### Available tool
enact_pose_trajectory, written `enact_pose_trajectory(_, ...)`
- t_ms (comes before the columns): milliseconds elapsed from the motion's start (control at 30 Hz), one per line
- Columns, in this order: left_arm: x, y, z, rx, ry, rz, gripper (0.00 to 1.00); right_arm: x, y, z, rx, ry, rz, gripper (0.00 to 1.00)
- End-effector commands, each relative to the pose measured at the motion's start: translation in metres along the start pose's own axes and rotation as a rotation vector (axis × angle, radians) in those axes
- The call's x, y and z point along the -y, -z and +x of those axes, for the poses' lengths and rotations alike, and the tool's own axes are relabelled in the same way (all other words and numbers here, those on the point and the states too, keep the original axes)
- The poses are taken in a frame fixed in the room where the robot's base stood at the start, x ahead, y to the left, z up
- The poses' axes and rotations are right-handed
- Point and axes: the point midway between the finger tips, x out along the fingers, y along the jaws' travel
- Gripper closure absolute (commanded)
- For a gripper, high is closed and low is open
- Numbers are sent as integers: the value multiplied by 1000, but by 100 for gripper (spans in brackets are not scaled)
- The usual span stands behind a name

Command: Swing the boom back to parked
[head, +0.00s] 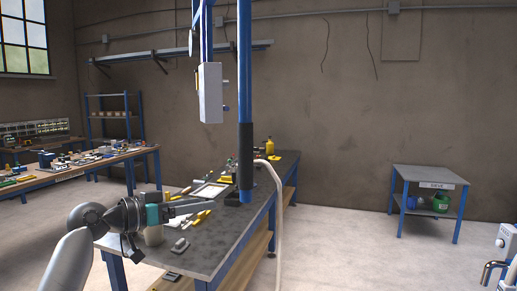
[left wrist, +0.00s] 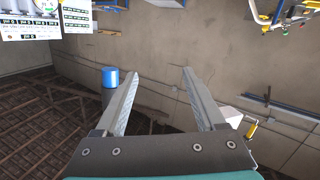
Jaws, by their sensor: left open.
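A thick blue vertical pole (head: 245,75) with a dark sleeve (head: 246,155) around its lower part comes down from above the picture, in front of the workbench. It looks like part of the boom; its upper end is out of view. My left gripper (head: 208,206) is open and empty over the bench, left of the pole's lower end and apart from it in the picture. In the left wrist view the two fingers (left wrist: 157,72) are spread with nothing between them. A blue cylinder (left wrist: 110,77) shows just beyond the left finger. My right gripper is not in view.
A grey control box (head: 210,92) hangs left of the pole. A blue side table (head: 431,178) stands right; the floor between is clear.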

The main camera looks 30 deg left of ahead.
Motion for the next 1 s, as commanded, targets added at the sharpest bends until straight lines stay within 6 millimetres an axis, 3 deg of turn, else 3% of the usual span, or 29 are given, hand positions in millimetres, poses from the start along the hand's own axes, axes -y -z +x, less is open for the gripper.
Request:
enact_pose_trajectory(33, -22, 35, -14, -37, -49, 63, 28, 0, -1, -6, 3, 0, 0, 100)
enact_pose_trajectory(133, -56, 73, -36, -82, -126, 158, 28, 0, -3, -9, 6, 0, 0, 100)
enact_pose_trajectory(233, -77, 89, -48, -101, -169, 214, 28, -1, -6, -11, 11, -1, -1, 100)
enact_pose_trajectory(367, -85, 95, -47, -109, -186, 233, 28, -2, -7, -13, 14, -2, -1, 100)
enact_pose_trajectory(567, -90, 98, -23, -109, -186, 230, 28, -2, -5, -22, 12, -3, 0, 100)
enact_pose_trajectory(1000, -104, 105, 49, -110, -185, 227, 28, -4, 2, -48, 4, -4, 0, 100)
